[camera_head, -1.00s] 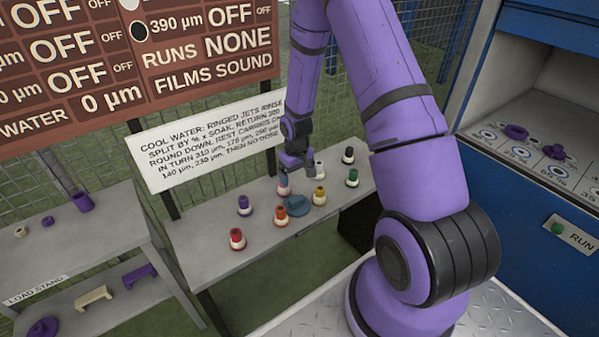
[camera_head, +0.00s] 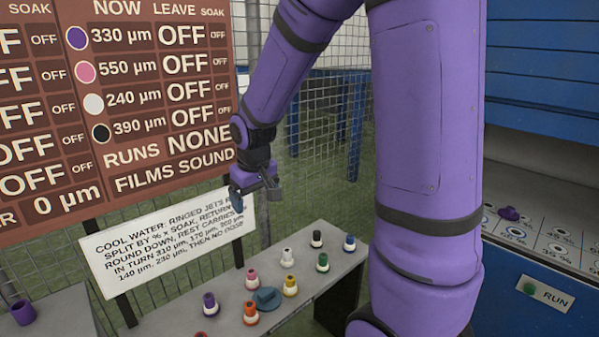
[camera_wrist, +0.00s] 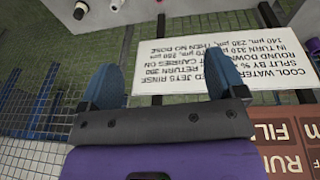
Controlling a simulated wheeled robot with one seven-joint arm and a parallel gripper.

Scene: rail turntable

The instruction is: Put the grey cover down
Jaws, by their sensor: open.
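My gripper (camera_head: 256,194) is raised in front of the white notice, above and left of the shelf. In the wrist view my gripper (camera_wrist: 165,84) has its two blue fingers wide apart with nothing between them. No plainly grey cover can be made out. A blue-grey disc with a raised middle (camera_head: 266,299) lies on the grey shelf (camera_head: 335,270), apart from my gripper. I cannot tell whether this disc is the cover.
Several coloured pegs with pale collars, such as the yellow one (camera_head: 290,285) and the pink one (camera_head: 252,280), stand around the disc. The white notice (camera_head: 165,250) and brown board (camera_head: 150,95) are behind. A blue cabinet with a RUN button (camera_head: 529,289) is at right.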

